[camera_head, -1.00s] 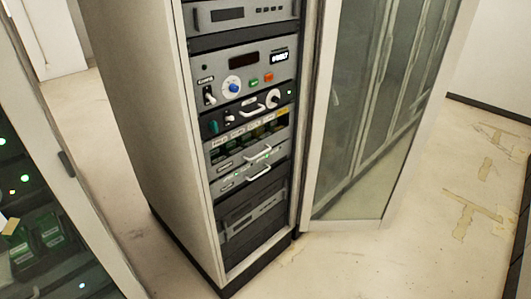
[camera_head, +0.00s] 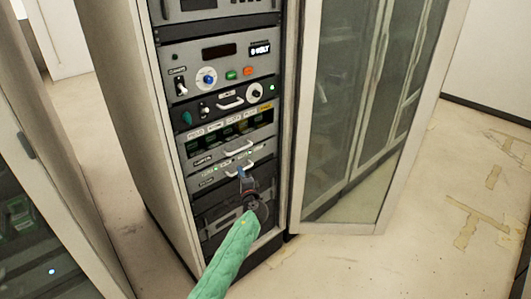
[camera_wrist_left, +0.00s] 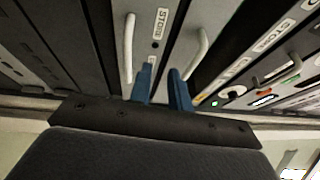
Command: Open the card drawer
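The rack holds drawer fronts with pale bar handles. The upper drawer front of the lower pair has a handle (camera_head: 238,147) below a row of labelled slots. Another drawer front (camera_head: 205,182) lies just below it, and both look shut. I cannot read which one is the card drawer. My left gripper (camera_head: 241,173) is in front of the lower drawer front, partly hiding it and its handle. In the left wrist view, its blue fingers (camera_wrist_left: 162,88) are apart with nothing between them. One handle (camera_wrist_left: 129,48) is left of the fingers and another (camera_wrist_left: 194,53) is right. My right gripper is not in view.
An open glass door (camera_head: 345,110) stands at the right side of the rack. A control panel with a blue knob (camera_head: 208,79) is higher in the rack. Another cabinet (camera_head: 45,200) stands at the left. Bare floor (camera_head: 440,200) lies to the right.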

